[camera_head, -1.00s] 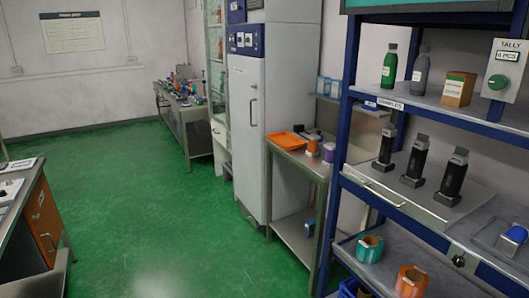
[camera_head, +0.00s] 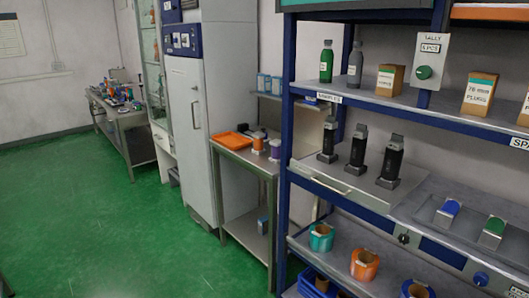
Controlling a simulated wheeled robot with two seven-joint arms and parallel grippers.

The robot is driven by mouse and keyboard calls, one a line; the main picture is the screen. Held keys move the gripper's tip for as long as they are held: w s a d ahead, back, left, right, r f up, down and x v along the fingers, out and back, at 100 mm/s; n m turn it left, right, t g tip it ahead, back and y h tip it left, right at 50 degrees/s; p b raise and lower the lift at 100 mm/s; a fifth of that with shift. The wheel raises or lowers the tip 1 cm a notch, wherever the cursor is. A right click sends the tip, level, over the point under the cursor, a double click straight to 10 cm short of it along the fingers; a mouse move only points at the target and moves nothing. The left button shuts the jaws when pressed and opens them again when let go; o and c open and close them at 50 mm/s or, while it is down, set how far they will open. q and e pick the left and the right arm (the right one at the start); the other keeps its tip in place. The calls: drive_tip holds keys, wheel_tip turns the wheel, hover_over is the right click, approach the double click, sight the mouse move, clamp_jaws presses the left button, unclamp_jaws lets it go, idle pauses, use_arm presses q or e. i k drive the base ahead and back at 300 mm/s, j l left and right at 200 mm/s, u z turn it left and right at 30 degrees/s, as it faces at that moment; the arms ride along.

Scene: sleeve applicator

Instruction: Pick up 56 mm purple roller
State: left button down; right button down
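A small purple roller (camera_head: 275,149) stands on the steel side table (camera_head: 245,158), near its right end beside the blue shelf rack. An orange roller (camera_head: 258,144) stands just left of it. The purple roller is far off and small, and I cannot read any size on it. Neither of my grippers is in view.
An orange tray (camera_head: 231,140) lies on the side table's left part. The blue rack (camera_head: 283,130) stands at the right, holding dark upright devices (camera_head: 357,150), bottles, boxes and teal and orange rollers (camera_head: 364,265). A tall grey cabinet (camera_head: 194,125) stands left. The green floor (camera_head: 90,220) is clear.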

sight(276, 143)
drive_tip(key=i+j+z, duration=0.1)
drive_tip(key=z, duration=0.5)
drive_tip(key=i+j+z, duration=0.2)
drive_tip(key=j+z, duration=0.2)
drive_tip(key=j, duration=0.15)
drive_tip(key=i+j+z, duration=0.2)
drive_tip(key=i+j, duration=0.1)
drive_tip(key=j, duration=0.35)
drive_tip(key=i+j+z, duration=0.1)
drive_tip(key=j, duration=0.35)
drive_tip(key=i+j, duration=0.1)
drive_tip(key=j, duration=0.35)
drive_tip(key=i+j+z, duration=0.1)
drive_tip(key=j, duration=0.35)
